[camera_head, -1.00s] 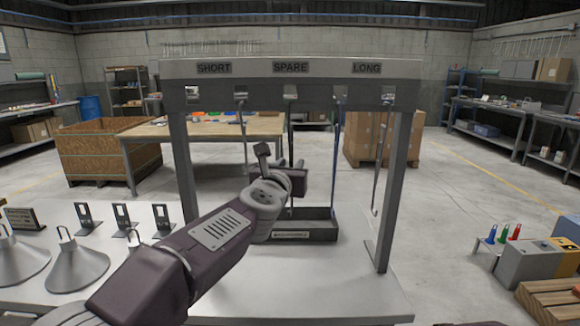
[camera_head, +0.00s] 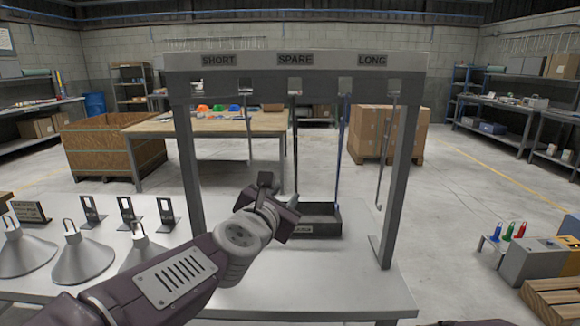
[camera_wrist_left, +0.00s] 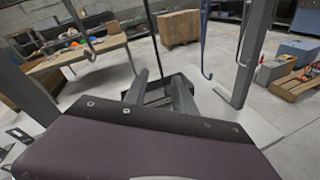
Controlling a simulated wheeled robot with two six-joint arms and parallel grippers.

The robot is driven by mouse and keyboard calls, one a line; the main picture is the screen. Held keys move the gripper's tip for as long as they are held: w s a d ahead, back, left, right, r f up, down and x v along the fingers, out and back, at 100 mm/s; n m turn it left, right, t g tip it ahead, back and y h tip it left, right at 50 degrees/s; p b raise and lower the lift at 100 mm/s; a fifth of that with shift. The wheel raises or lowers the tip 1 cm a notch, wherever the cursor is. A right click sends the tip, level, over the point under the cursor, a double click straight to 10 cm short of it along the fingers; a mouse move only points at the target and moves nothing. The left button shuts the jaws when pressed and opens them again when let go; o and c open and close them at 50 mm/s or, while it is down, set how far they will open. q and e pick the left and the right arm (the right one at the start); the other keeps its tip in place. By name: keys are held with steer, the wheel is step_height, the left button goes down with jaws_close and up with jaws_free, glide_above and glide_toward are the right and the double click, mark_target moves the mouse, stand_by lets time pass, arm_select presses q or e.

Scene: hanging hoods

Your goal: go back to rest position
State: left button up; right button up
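My left arm comes in from the lower left in the head view. Its gripper (camera_head: 279,190) is in front of the rack, near the dark tray (camera_head: 322,226). In the left wrist view the two fingers of the gripper (camera_wrist_left: 160,92) stand apart with nothing between them. The grey rack (camera_head: 300,62) carries the labels SHORT, SPARE and LONG. Thin hooked rods (camera_head: 385,150) and a blue one (camera_head: 342,130) hang from it, clear of the gripper as far as I can see. My right gripper is out of view.
Several grey cone-shaped hoods (camera_head: 74,260) and small upright brackets (camera_head: 91,212) stand on the left of the white table (camera_head: 330,292). A crate (camera_head: 100,150), a workbench (camera_head: 205,127) and cartons (camera_head: 388,133) stand behind.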

arm_select(q)
steer(key=s+a+f+m+g, duration=0.1)
steer(key=a+f+m+g, duration=0.1)
steer(key=f+m, duration=0.45)
steer(key=s+a+f+m+g, duration=0.2)
steer(key=f+m+g, duration=0.15)
steer(key=f, duration=0.65)
steer(key=s+a+f+m+g+y, duration=0.2)
steer(key=s+a+f+m+g, duration=0.3)
steer(key=s+f+m, duration=0.45)
steer(key=s+a+f+m+g+y, duration=0.2)
steer(key=s+a+f+m+g, duration=0.2)
steer(key=s+a+f+m, duration=0.55)
step_height(320, 180, up, 18)
steer(key=s+d+n+p, duration=0.1)
steer(key=d+p, duration=0.2)
steer(key=p, duration=1.7)
steer(key=shift+s+r, duration=0.15)
steer(key=shift+s, duration=0.25)
